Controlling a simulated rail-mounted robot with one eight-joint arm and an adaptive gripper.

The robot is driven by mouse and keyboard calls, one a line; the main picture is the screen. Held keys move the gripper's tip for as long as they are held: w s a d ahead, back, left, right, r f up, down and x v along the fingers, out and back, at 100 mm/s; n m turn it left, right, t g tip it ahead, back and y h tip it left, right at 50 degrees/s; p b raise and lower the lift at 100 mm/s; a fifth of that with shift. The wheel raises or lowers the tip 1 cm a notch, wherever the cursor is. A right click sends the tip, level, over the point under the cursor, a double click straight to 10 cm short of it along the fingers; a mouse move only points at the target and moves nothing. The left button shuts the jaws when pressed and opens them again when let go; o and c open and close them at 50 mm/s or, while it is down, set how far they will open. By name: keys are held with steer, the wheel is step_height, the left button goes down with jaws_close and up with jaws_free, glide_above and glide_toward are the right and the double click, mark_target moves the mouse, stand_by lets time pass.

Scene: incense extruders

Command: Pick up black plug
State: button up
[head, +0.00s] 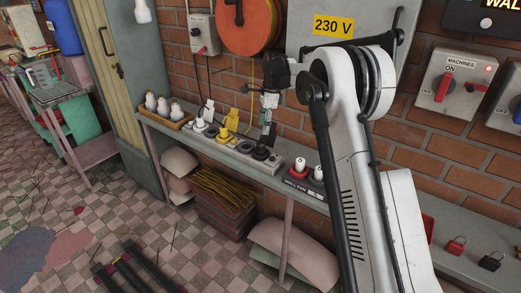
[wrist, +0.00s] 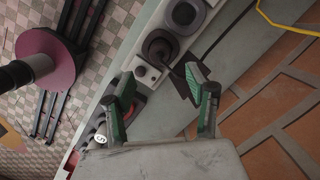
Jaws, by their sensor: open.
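My gripper (head: 268,112) hangs over the shelf in the head view, above the right part of a grey socket strip (head: 233,155). In the wrist view its two green-and-grey fingers (wrist: 162,82) stand apart, with nothing held between them. A round black plug (wrist: 158,47) sits in the strip just beyond the fingertips, apart from them; it also shows in the head view (head: 261,153). A second black piece (wrist: 186,13) sits farther along the strip in the wrist view. A yellow plug (head: 222,134) and white plugs (head: 200,125) stand farther left on the strip.
A wooden tray (head: 165,118) of white pieces stands at the shelf's left end. The brick wall (head: 285,122) and hanging cords are close behind. Padlocks (head: 490,261) lie at far right.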

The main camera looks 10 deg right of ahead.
mark_target(261, 142)
steer(key=f, duration=0.3)
steer(key=a+f, duration=0.1)
steer(key=f, duration=0.6)
steer(key=shift+a, duration=0.2)
steer(key=shift+c, duration=0.5)
steer(key=c, duration=1.1)
